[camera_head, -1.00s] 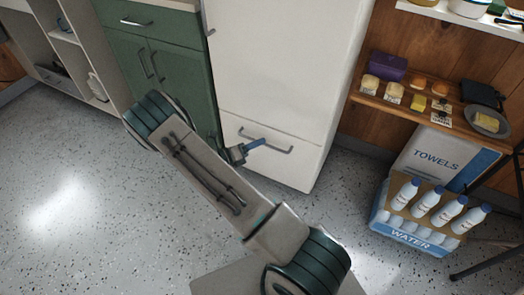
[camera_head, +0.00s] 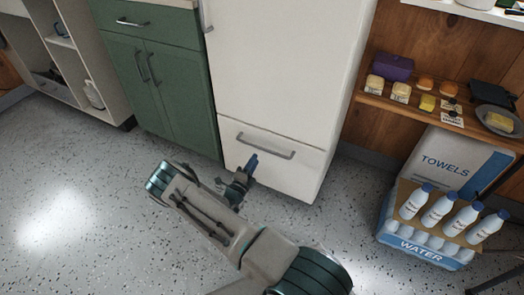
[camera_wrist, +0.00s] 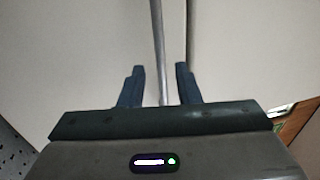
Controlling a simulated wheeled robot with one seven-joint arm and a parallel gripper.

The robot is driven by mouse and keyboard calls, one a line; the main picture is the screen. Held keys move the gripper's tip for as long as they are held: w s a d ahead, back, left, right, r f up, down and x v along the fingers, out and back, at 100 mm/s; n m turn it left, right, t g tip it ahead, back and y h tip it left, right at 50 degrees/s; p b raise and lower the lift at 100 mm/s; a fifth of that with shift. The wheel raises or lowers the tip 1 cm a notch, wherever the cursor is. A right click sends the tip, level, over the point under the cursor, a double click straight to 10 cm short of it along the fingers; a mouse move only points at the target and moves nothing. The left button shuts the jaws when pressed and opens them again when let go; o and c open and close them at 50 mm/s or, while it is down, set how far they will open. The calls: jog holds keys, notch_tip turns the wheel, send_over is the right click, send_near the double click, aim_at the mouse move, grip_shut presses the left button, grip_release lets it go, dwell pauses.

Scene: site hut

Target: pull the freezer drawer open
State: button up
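The white freezer drawer (camera_head: 285,172) is the bottom front of the fridge in the head view. It looks flush with the body, with a thin seam above it. Its grey bar handle (camera_head: 268,148) runs across the front. My gripper (camera_head: 251,162) is just below the left half of the handle in the picture. In the wrist view my gripper's two dark fingers (camera_wrist: 158,82) stand apart. The handle bar (camera_wrist: 157,45) passes between them in the picture, touching neither. Whether the bar lies within their reach cannot be told.
A green cabinet (camera_head: 183,95) stands left of the fridge. On the right are a wooden shelf (camera_head: 372,97) with food, a towels box (camera_head: 455,160) and a water bottle crate (camera_head: 415,247). The speckled floor (camera_head: 85,190) at left is clear.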

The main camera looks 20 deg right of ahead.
aim_at(261, 148)
jog(key=b+x, duration=0.1)
jog(key=x, duration=0.6)
jog(key=shift+w+d, duration=0.2)
grip_shut()
